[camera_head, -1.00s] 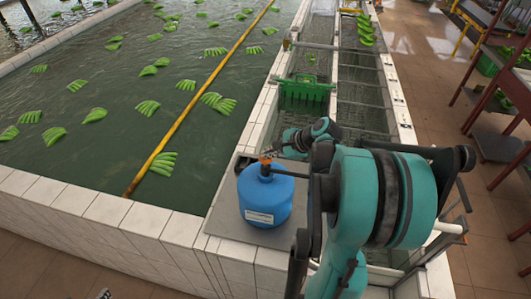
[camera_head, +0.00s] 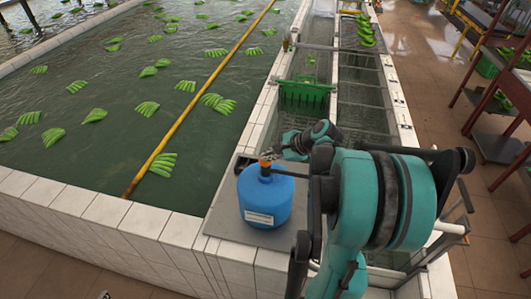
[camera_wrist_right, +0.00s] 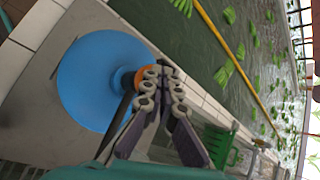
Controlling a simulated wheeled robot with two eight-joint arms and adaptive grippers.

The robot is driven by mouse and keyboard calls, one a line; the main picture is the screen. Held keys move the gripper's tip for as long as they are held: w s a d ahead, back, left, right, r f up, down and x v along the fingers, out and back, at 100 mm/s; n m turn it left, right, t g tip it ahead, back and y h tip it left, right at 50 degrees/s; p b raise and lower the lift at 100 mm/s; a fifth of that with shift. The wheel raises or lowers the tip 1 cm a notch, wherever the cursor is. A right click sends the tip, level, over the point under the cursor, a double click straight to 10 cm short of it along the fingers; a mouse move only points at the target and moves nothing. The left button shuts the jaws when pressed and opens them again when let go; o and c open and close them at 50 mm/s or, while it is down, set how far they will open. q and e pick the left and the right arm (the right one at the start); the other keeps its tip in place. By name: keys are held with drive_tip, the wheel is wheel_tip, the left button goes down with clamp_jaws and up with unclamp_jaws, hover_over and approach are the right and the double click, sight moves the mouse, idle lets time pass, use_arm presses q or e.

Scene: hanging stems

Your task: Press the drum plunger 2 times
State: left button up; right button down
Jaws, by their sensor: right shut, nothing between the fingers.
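The blue drum (camera_head: 265,200) stands upright on a grey slab at the corner of the tank, with a white label on its front. Its plunger (camera_head: 266,162) has an orange top at the drum's neck. My right gripper (camera_head: 269,156) is shut and empty, its fingertips at the plunger's top. In the right wrist view the blue drum (camera_wrist_right: 95,80) lies left of the gripper (camera_wrist_right: 160,70), and the orange plunger top (camera_wrist_right: 141,78) is partly hidden behind the fingers. I cannot tell whether they touch it. My left gripper is not in view.
A large water tank (camera_head: 100,185) with floating banana bunches and a yellow pole (camera_head: 190,105) lies left. A narrow channel with a green crate (camera_head: 304,92) runs behind the drum. Dark racks (camera_head: 505,100) stand at the right.

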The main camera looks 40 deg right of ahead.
drive_tip(key=shift+r, duration=0.1)
drive_tip(key=shift+r+p, duration=0.9)
drive_tip(key=shift+r, duration=0.2)
wheel_tip(320, 180, up, 6)
drive_tip(key=p, duration=0.4)
drive_tip(key=shift+w+f, duration=0.1)
idle(0.4)
